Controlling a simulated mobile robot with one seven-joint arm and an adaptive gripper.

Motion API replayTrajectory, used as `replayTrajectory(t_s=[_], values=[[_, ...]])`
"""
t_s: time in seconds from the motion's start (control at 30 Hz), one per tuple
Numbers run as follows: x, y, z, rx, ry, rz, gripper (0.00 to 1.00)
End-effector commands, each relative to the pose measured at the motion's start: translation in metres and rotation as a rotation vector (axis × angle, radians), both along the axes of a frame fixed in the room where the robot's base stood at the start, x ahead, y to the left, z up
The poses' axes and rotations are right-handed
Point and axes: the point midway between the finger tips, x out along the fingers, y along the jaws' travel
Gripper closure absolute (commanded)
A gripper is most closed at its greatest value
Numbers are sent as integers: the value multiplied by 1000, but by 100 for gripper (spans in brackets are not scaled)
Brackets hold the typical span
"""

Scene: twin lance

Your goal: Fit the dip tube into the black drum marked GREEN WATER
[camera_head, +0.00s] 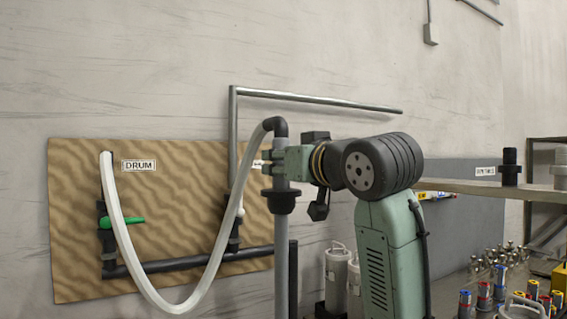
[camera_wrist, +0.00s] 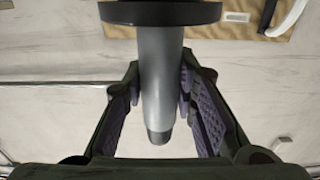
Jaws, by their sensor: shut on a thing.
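The dip tube (camera_head: 281,245) is a long grey pipe, upright, with a black elbow at its top and a black collar partway down. A pale hose (camera_head: 190,298) loops from its elbow to the board. My gripper (camera_head: 279,165) is shut on the tube between the elbow and the collar. In the wrist view, the grey tube (camera_wrist: 159,75) lies between the two fingers of my gripper (camera_wrist: 160,95), with the collar (camera_wrist: 160,13) at the top edge. The tube's lower end is below the head view. I cannot see a black drum marked GREEN WATER.
A wooden board (camera_head: 80,200) on the wall bears a DRUM label (camera_head: 139,166), a green-handled valve (camera_head: 122,220) and black piping. White canisters (camera_head: 337,275) stand beside my arm. At right are a shelf (camera_head: 470,186) and several coloured-top cylinders (camera_head: 485,295).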

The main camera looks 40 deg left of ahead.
Motion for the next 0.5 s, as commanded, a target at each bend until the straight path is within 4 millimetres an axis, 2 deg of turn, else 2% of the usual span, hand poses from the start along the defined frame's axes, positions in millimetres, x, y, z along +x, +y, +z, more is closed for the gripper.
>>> replayTrajectory(t_s=[0.27, 0.5], values=[[0, -1, -3, 2, -1, 1, 100], [0, -1, -28, 2, -2, 0, 100]])
